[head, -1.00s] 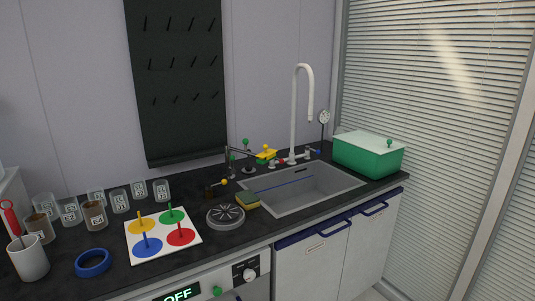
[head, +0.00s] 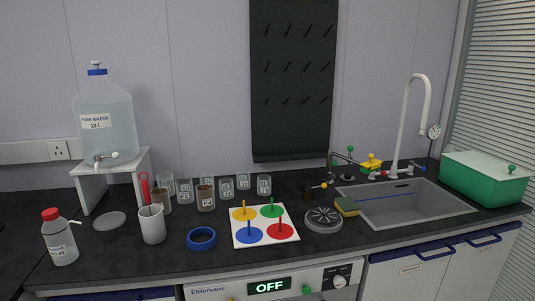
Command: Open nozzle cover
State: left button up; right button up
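Neither of my grippers is in view. No part in the head view is plainly a nozzle cover. A wash bottle (head: 61,243) with a red cap (head: 50,214) and a white side spout stands upright at the front left of the worktop. A large clear water container (head: 108,112) with a blue cap sits on a white stand (head: 143,163), and a small white tap (head: 104,158) is at its lower front. Whether any of these has a closed cover is too small to tell.
A white cup (head: 152,226), blue tape ring (head: 201,240), board with coloured discs (head: 250,240), round metal burner (head: 323,221) and several labelled beakers (head: 227,188) fill the middle. A sink (head: 425,210) with a tall faucet (head: 403,120) and a green box (head: 487,185) are at right.

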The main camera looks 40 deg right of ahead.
aim_at(374, 163)
jog(key=u, duration=2.15)
jog(key=k, duration=2.3)
jog(key=z, duration=0.65)
